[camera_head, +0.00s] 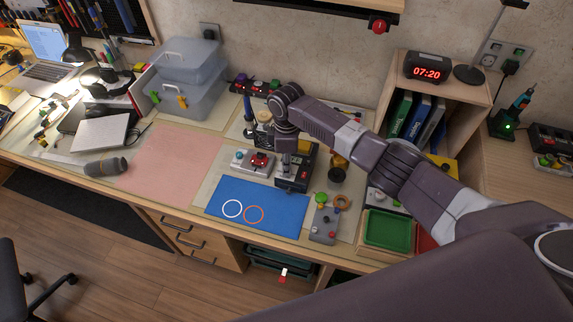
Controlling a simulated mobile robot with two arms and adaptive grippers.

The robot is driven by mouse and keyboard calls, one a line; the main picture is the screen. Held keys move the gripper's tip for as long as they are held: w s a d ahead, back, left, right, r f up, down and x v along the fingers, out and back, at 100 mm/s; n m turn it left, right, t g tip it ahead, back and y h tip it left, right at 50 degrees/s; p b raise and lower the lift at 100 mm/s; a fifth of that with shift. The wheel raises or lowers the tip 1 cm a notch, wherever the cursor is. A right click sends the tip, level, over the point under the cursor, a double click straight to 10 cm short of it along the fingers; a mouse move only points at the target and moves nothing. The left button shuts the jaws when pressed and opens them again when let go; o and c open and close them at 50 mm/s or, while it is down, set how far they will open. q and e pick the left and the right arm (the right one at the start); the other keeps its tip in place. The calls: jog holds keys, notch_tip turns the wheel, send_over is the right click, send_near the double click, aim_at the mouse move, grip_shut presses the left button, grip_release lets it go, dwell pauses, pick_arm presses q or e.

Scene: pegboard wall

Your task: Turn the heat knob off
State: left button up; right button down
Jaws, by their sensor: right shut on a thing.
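A small black control unit (300,172) with a panel on its front stands at the back edge of the blue mat. My right gripper (285,168) points down at the left part of this unit, with its fingers shut at the panel. The heat knob is hidden at the fingertips and too small to make out, so its setting does not show. My left gripper is not in view.
The blue mat (280,208) with two rings lies in front. A red-buttoned box (259,161) is left of the unit, and a grey box with coloured knobs (324,223) is at right front. A green tray (388,231) stands farther right. The pink mat (180,162) is clear.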

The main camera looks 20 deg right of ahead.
jog(key=c, duration=1.8)
grip_release()
jog(key=shift+r, duration=0.1)
notch_tip(320, 180, up, 12)
